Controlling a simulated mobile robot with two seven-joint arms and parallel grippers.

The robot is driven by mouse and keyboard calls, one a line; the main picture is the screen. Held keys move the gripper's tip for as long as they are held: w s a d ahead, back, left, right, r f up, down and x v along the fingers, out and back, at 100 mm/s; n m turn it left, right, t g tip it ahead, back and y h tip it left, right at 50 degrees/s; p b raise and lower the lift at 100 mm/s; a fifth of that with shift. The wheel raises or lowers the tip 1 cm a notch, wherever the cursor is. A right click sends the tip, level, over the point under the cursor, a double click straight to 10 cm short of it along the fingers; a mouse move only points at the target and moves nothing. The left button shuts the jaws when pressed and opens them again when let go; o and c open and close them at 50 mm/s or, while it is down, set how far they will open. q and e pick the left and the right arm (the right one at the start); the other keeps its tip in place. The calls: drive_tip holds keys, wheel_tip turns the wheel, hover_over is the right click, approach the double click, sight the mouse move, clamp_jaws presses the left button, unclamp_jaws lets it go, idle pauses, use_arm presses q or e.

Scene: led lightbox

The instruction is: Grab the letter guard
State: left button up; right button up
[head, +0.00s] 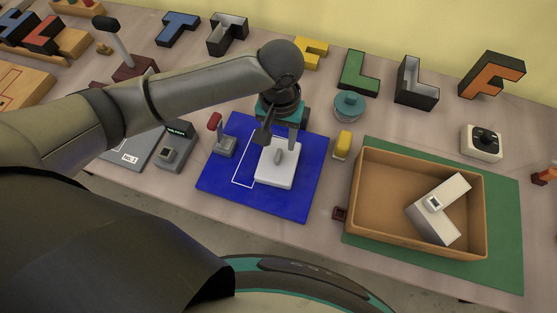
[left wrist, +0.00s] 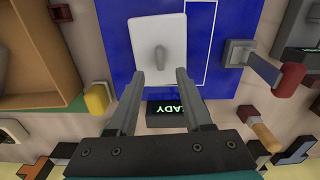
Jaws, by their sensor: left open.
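A white block with a grey upright handle, which looks like the letter guard, sits on the blue mat (head: 300,204). Its white top shows in the head view (head: 288,174) and in the left wrist view (left wrist: 145,30). My left gripper (head: 280,138) is above the block's far side, pointing down. In the left wrist view my left gripper (left wrist: 160,74) is open, with its two fingertips apart at the block's near edge and the handle beyond them. Nothing is between the fingers. My right gripper is not in view.
A wooden tray (head: 365,208) with a white L-shaped piece (head: 455,225) stands on a green mat at right. A red-handled clamp (head: 223,146) and a yellow-topped block (head: 342,143) flank the blue mat. Letter shapes line the back. A small display (left wrist: 176,108) shows between my fingers.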

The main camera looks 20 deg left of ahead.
sight(279, 151)
use_arm(q)
drive_tip(key=shift+w+f+b, duration=0.15)
drive_tip(key=shift+f+b, duration=0.3)
drive_tip(key=shift+f, duration=2.25)
clamp_jaws()
